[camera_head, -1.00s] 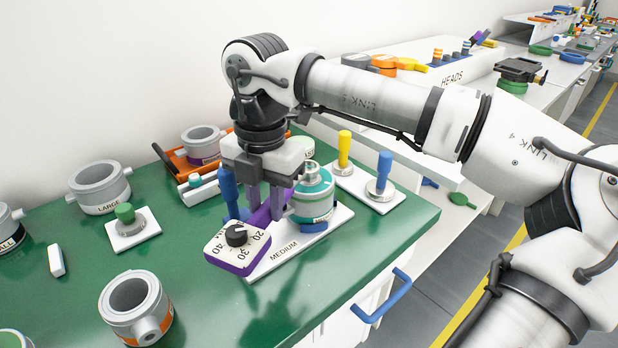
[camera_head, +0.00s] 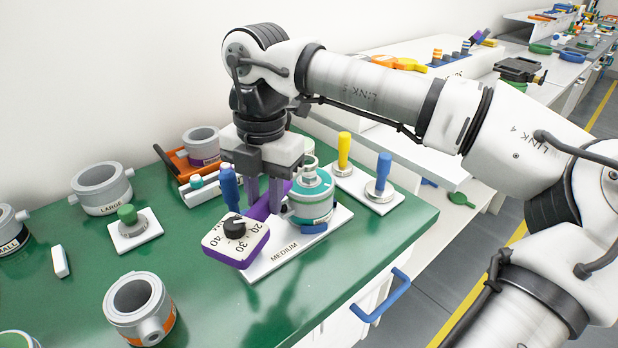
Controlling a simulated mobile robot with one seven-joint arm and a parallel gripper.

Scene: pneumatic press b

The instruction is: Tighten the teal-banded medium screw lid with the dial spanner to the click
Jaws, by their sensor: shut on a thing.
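The teal-banded medium screw lid (camera_head: 312,186) sits on a light pot on the white plate marked MEDIUM (camera_head: 268,264). The dial spanner (camera_head: 237,238) is purple with a white face, numbers and a black knob, and a blue upright handle (camera_head: 229,187) shows beside it. Its purple bar (camera_head: 262,207) runs back under my gripper. My gripper (camera_head: 265,200) points down just left of the lid and is shut on the spanner's bar. The fingers partly hide the bar. I cannot tell whether the spanner's far end is engaged with the lid.
An orange tray (camera_head: 180,160) is behind. A LARGE grey pot (camera_head: 101,188) and a green-knobbed block (camera_head: 129,224) are at left.

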